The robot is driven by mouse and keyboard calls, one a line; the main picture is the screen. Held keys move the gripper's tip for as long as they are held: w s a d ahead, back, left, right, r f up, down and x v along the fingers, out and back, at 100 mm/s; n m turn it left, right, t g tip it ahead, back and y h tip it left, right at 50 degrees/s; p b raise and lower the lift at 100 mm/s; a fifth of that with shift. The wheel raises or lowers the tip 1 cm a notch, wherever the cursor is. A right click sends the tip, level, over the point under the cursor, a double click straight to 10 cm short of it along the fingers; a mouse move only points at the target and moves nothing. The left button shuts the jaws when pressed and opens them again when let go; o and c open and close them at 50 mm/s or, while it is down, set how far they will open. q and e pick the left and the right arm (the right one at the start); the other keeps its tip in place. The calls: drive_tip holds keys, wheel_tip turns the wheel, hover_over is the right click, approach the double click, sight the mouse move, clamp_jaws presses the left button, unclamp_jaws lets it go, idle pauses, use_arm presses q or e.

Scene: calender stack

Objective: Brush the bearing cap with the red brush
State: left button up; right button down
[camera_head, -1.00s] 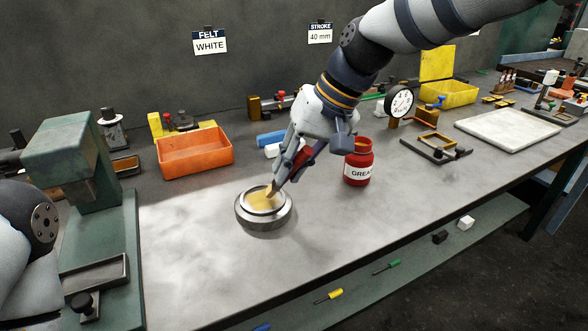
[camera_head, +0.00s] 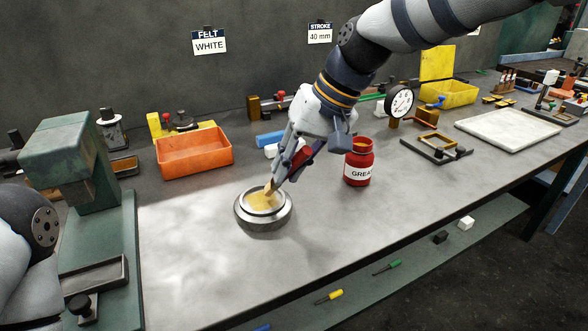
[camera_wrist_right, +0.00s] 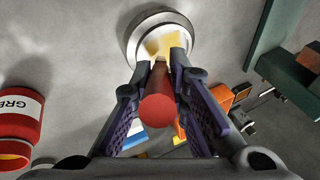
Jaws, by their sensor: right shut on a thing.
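The bearing cap (camera_head: 262,219) is a round metal ring with a yellowish inside, standing on the bench; it also shows at the top of the right wrist view (camera_wrist_right: 137,45). My right gripper (camera_head: 283,172) is shut on the red brush (camera_head: 301,159). The brush is tilted, and its pale tip points down into the cap, at or very near the yellow surface. In the right wrist view the red handle end (camera_wrist_right: 158,110) faces the camera between the fingers. Contact of the bristles cannot be told for sure. My left gripper is out of view; only part of that arm shows at the left edge.
A red grease jar (camera_head: 359,163) stands open right of my right gripper. An orange bin (camera_head: 194,155) and a blue block (camera_head: 270,139) are behind the cap. A green machine (camera_head: 75,170) stands at left. Bench right and front of the cap is clear.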

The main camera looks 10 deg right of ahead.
drive_tip(key=shift+w+a+f, duration=0.15)
drive_tip(key=shift+w, duration=0.25)
drive_tip(key=shift+w+a+f, duration=0.1)
drive_tip(key=shift+w, duration=0.25)
drive_tip(key=shift+s+r, duration=0.1)
drive_tip(key=shift+r, duration=0.1)
drive_tip(key=shift+s+d+r+p, duration=0.15)
drive_tip(key=shift+s+d+p, duration=0.15)
drive_tip(key=shift+s, duration=0.35)
drive_tip(key=shift+s+d+r+p, duration=0.15)
drive_tip(key=shift+s+p, duration=0.1)
drive_tip(key=shift+s, duration=0.35)
drive_tip(key=shift+w+a+f+b, duration=0.2)
drive_tip(key=shift+w+f+b, duration=0.15)
drive_tip(key=shift+w, duration=0.2)
drive_tip(key=shift+w+a+f+b, duration=0.15)
drive_tip(key=shift+w+f+b, duration=0.15)
drive_tip(key=shift+w, duration=0.2)
drive_tip(key=shift+w+a+r, duration=0.1)
drive_tip(key=shift+w+r, duration=0.1)
drive_tip(key=shift+w, duration=0.1)
drive_tip(key=shift+r+p, duration=0.45)
drive_tip(key=shift+r, duration=2.15)
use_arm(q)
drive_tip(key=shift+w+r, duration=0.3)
use_arm(e)
drive_tip(key=shift+r, duration=0.55)
